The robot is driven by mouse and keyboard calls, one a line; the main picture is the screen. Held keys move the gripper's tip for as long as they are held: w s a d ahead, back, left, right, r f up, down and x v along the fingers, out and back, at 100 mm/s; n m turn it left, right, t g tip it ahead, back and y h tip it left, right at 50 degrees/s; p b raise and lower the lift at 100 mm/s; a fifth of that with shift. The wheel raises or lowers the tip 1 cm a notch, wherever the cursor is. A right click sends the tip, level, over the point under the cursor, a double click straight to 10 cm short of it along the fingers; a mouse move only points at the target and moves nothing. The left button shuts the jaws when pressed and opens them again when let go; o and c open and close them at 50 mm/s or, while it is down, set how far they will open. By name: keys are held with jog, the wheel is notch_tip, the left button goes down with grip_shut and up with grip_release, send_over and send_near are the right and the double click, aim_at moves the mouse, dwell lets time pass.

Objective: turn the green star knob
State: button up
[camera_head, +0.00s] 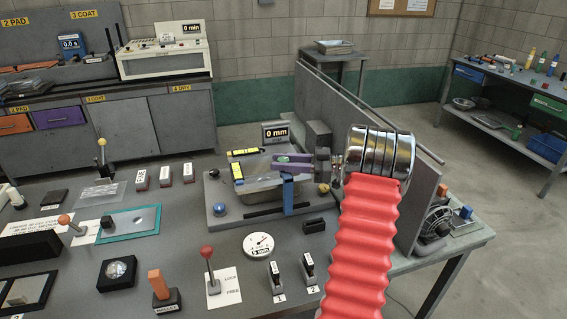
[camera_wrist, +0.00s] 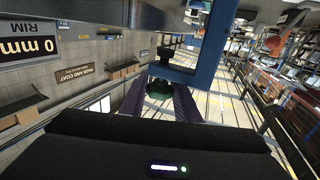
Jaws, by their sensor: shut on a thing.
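The green star knob (camera_wrist: 159,87) shows as a dark green shape between the two purple fingers of my gripper (camera_wrist: 161,97) in the wrist view. Its star outline is dim and partly hidden by the fingers. In the head view my gripper (camera_head: 284,161) reaches left from my red-sleeved arm, and a small bit of green shows at its fingers. The gripper is shut on the knob. A blue bracket (camera_head: 288,193) stands right at the gripper, and it also fills the upper middle of the wrist view (camera_wrist: 190,75). I cannot tell how far the knob is turned.
A metal basin (camera_head: 262,190) with yellow-marked edges lies under the gripper. A display reading 0 mm (camera_head: 275,134) stands behind it. A red-ball lever (camera_head: 207,253) and a round dial (camera_head: 258,245) are in front. A grey wall panel (camera_head: 345,125) runs along the right.

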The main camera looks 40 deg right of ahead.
aim_at(282, 159)
jog(key=shift+a+f, duration=0.1)
jog(key=shift+f, duration=0.05)
jog(key=o, duration=1)
jog(key=shift+o, duration=0.2)
jog(key=shift+r, duration=0.25)
notch_tip(282, 159, up, 10)
jog(key=shift+f, duration=0.15)
